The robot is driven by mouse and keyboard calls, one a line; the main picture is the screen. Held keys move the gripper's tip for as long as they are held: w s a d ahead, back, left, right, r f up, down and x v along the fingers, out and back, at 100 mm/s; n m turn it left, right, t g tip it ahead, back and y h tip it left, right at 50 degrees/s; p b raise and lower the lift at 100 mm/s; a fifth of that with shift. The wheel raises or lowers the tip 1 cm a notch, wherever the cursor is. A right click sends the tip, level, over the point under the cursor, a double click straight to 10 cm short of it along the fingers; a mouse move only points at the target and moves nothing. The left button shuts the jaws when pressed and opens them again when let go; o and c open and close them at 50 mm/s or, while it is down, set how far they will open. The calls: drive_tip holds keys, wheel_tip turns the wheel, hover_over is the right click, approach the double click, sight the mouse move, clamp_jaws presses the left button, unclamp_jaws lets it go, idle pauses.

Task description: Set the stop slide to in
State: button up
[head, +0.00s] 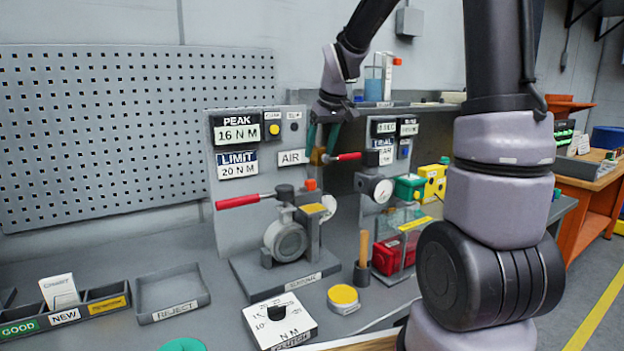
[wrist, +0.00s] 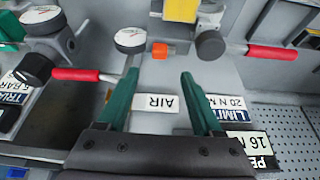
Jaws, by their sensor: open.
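No part is legibly marked as the stop slide, so I cannot tell which it is. A grey test stand (head: 238,208) carries a round valve body (head: 286,241), a red-handled lever (head: 240,201) pointing left, and a small orange block (head: 310,184) beside the lever pivot. The orange block also shows in the wrist view (wrist: 160,50), beyond my fingertips. My gripper (head: 321,152) is open and empty, with teal fingers in front of the panel near its AIR label (head: 291,157). In the wrist view my gripper (wrist: 158,76) has the AIR label between its fingers.
A second stand with another red lever (head: 349,156) and a gauge (head: 383,190) is close on the right. A red box (head: 391,255) and a wooden-handled tool (head: 364,248) stand nearby. A reject tray (head: 172,293) lies at front left. A pegboard (head: 130,130) is behind.

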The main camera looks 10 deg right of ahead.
sight(310, 181)
drive_tip(key=x, duration=1.1)
drive_tip(key=shift+w+f, duration=0.2)
drive_tip(key=shift+w, duration=0.1)
drive_tip(key=shift+c, duration=0.3)
clamp_jaws()
drive_tip(key=shift+a, duration=0.1)
idle(0.6)
